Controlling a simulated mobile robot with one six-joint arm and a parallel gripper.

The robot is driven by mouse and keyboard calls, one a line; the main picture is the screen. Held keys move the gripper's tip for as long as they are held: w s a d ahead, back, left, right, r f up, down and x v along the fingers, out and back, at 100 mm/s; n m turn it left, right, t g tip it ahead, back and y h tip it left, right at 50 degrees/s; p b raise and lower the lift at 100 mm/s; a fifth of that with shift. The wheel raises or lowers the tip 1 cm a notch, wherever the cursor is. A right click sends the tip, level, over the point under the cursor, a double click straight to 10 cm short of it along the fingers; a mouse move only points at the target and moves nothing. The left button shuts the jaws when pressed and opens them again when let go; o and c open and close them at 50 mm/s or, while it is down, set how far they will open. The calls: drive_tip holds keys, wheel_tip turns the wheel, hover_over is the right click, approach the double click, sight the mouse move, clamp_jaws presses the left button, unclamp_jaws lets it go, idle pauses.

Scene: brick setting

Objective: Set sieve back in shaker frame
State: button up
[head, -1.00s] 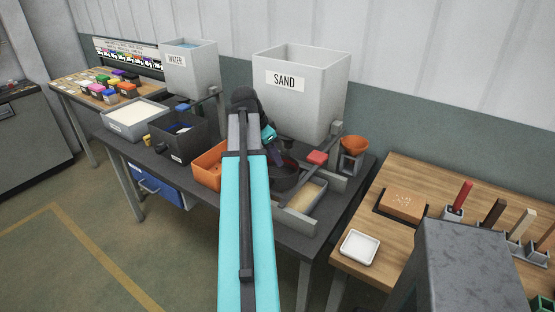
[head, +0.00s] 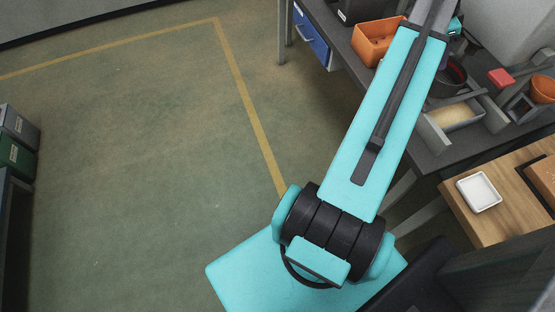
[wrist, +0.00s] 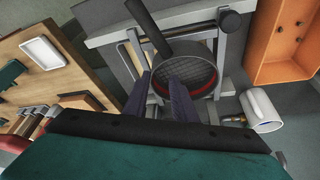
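The sieve (wrist: 196,72) is a dark round pan with a mesh bottom and a red band low on its rim. In the wrist view it lies between the grey rails of the shaker frame (wrist: 228,62), its dark handle (wrist: 148,25) pointing to the upper left. I cannot tell whether it is fully seated. It shows partly in the head view (head: 449,80), beside my arm. The right finger overlaps the sieve's near rim; contact is unclear. The head view hides the fingers behind my arm.
A sand-coloured tray (head: 453,116) sits in the frame's near end. An orange bin (head: 361,48) is left of it. A white cylinder (wrist: 262,108) lies near the frame. A red block (head: 500,78) and orange funnel (head: 543,89) stand right. A white dish (head: 478,191) rests on the wooden table.

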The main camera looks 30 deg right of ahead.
drive_tip(key=w+a+f+n+y, duration=0.1)
drive_tip(key=w+a+f+n, duration=0.4)
drive_tip(key=w+a+f, duration=0.55)
drive_tip(key=w+a+f+n+y, duration=0.1)
drive_tip(key=w+a+f+n, duration=0.4)
drive_tip(key=w+a+f, duration=0.55)
drive_tip(key=a+f+n+y, duration=0.1)
drive_tip(key=a+f+n, duration=0.5)
drive_tip(key=a+f, duration=1.05)
drive_tip(key=s+a+f+n+g, duration=0.1)
drive_tip(key=s+a+f+n, duration=0.2)
drive_tip(key=a, duration=0.5)
drive_tip(key=s+a+f+n+g, duration=0.1)
drive_tip(key=s+a+f+n, duration=0.2)
drive_tip(key=s+a+f, duration=0.3)
drive_tip(key=s+a+f+n, duration=0.3)
drive_tip(key=s+a+f, duration=0.2)
drive_tip(key=a, duration=0.5)
drive_tip(key=shift+s+g, duration=0.4)
drive_tip(key=shift+s, duration=0.85)
drive_tip(key=shift+f+b, duration=0.8)
